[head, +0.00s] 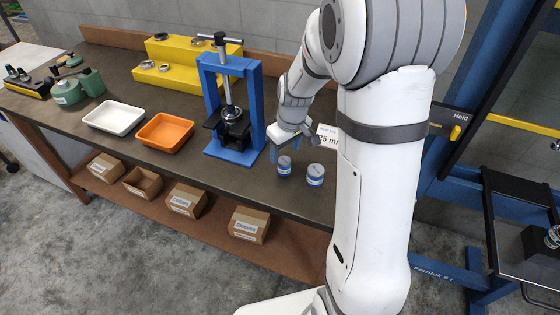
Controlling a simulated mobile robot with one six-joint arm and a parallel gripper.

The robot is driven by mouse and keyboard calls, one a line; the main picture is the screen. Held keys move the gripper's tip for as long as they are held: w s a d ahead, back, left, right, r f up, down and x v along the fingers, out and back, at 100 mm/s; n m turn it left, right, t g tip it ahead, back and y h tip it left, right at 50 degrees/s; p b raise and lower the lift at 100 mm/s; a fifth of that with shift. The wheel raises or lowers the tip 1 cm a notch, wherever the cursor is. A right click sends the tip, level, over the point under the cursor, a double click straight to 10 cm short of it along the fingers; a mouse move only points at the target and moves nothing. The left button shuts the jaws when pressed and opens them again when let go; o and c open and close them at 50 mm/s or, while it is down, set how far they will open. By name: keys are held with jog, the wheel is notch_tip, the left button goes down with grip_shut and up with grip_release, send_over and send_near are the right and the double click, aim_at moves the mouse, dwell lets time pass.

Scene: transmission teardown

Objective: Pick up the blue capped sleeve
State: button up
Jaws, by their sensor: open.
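Two short blue cylinders with grey tops stand upright on the bench. The left blue capped sleeve (284,166) is below my gripper (294,146), and the other blue capped sleeve (315,175) is just to its right. I cannot tell from this view which of the two the task means. My gripper is open and points down, with its fingertips above and close to the left sleeve. I cannot tell whether a finger touches it.
A blue press (257,110) stands left of my gripper. An orange tray (165,133) and a white tray (114,118) lie further left. A partly hidden white sign (327,131) stands behind the sleeves. Labelled cardboard boxes (249,225) sit on the lower shelf.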

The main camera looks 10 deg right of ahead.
aim_at(285, 160)
jog(key=f, duration=0.4)
jog(key=f+p, duration=0.1)
jog(key=f, duration=0.1)
jog(key=shift+w+f, duration=0.2)
jog(key=shift+w, duration=0.15)
jog(key=shift+c, duration=0.5)
jog(key=c, duration=1.2)
